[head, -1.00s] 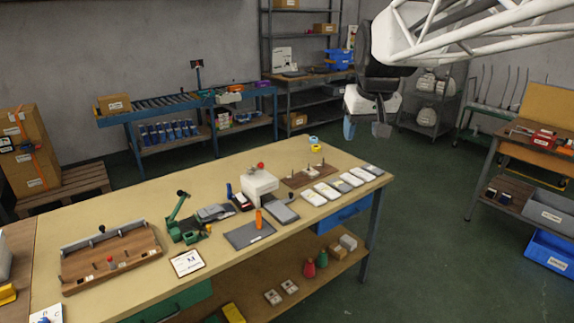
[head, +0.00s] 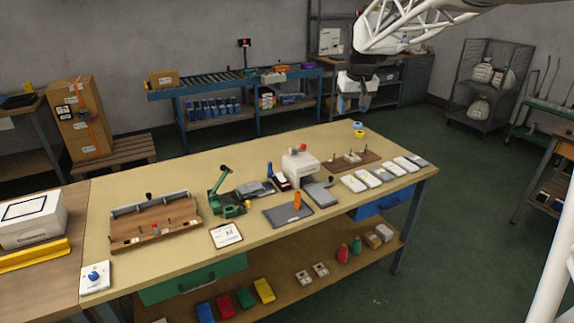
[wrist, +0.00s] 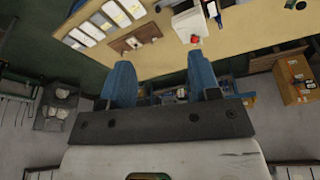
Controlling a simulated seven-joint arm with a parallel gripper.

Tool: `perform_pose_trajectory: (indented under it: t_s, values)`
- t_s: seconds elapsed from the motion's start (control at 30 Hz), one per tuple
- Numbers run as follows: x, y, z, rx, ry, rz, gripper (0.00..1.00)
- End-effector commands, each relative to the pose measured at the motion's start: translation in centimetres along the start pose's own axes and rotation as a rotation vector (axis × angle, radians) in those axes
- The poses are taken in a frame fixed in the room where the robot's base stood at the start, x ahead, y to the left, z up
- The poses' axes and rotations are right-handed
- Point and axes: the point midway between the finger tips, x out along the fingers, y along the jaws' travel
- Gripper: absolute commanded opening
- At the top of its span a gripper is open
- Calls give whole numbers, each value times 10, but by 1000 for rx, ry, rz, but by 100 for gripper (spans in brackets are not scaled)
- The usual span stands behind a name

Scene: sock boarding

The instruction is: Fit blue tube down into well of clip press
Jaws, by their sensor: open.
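A small upright blue tube (head: 269,170) stands on the tan workbench (head: 150,184), just left of a white press-like machine with a red knob (head: 300,168). A green lever device (head: 224,195) stands further left; I cannot tell for certain which of the two is the clip press, and no well can be made out. My gripper (head: 354,104) is open and empty, high up and beyond the bench's back right part. In the wrist view, its two blue fingers (wrist: 161,82) are wide apart with nothing between them. The white machine (wrist: 188,22) shows there near the top edge.
A wooden pegged board (head: 352,160) and several white packs (head: 380,174) lie to the right. A brown wooden rack (head: 155,222) sits at left. The bench's back left is clear.

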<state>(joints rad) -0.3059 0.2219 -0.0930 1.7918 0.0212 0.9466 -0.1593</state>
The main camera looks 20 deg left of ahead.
Motion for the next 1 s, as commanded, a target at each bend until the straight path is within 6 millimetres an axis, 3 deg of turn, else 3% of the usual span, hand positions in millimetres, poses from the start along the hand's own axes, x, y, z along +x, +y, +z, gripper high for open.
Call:
perform_pose_trajectory:
  t_s: [0.4, 1.0]
  values:
    - [77, -36, -76, -74, -36, -22, 56]
    - [202, -102, -162, -180, -84, -51, 56]
